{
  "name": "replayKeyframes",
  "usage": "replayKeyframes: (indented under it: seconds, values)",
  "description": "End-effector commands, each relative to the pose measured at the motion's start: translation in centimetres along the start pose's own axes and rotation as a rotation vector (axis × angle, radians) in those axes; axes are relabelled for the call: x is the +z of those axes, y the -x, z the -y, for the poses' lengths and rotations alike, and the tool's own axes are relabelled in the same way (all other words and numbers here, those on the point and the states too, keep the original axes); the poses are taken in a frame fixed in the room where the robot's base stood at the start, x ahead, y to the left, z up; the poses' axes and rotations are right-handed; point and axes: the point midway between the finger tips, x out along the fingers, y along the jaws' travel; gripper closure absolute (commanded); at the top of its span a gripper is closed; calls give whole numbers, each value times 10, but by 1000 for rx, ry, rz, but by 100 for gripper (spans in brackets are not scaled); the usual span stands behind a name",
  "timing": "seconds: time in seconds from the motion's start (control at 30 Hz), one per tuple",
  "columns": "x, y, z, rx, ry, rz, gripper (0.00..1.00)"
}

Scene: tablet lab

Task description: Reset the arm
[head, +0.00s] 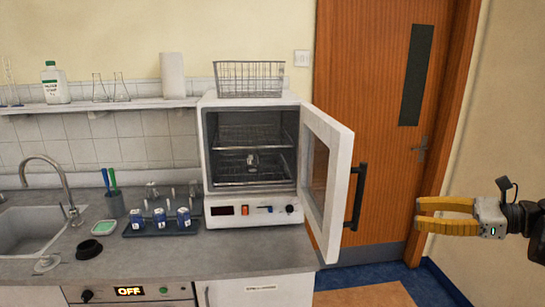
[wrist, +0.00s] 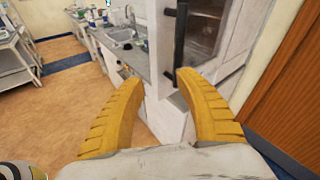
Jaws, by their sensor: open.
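My gripper (head: 432,215) is at the right of the head view, in front of the wooden door and to the right of the oven. Its yellow fingers also show in the wrist view (wrist: 165,100), spread apart with nothing between them. The white oven (head: 252,211) stands on the counter with its door (head: 325,175) swung open to the right. A small object (head: 252,161) sits on a wire shelf inside; it is too small to make out. My gripper is clear of the oven door and its dark handle (head: 355,197).
A wire basket (head: 249,78) sits on top of the oven. A dark tray (head: 133,230) with several blue-labelled containers stands left of it, near a sink (head: 28,228). The open oven door juts past the counter's right end. The floor (wrist: 60,75) beside the counter is clear.

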Motion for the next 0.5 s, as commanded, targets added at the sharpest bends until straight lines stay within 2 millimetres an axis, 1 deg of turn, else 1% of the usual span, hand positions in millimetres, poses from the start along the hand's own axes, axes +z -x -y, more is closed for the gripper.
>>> replayKeyframes:
  seconds: [0.03,0.17,0.2,0.27,0.3,0.37,0.4,0.47,0.5]
  values:
    - [0,-15,-10,12,34,-36,59]
    - [-3,-52,-39,51,165,-155,59]
    - [-5,-65,-51,69,219,-199,59]
    - [-10,-84,-74,107,317,-273,59]
    - [-14,-97,-92,137,398,-328,59]
    - [-23,-113,-122,196,543,-417,59]
    - [-31,-121,-143,240,652,-478,59]
    - [-43,-128,-173,315,825,-561,59]
    - [-52,-130,-192,368,945,-614,59]
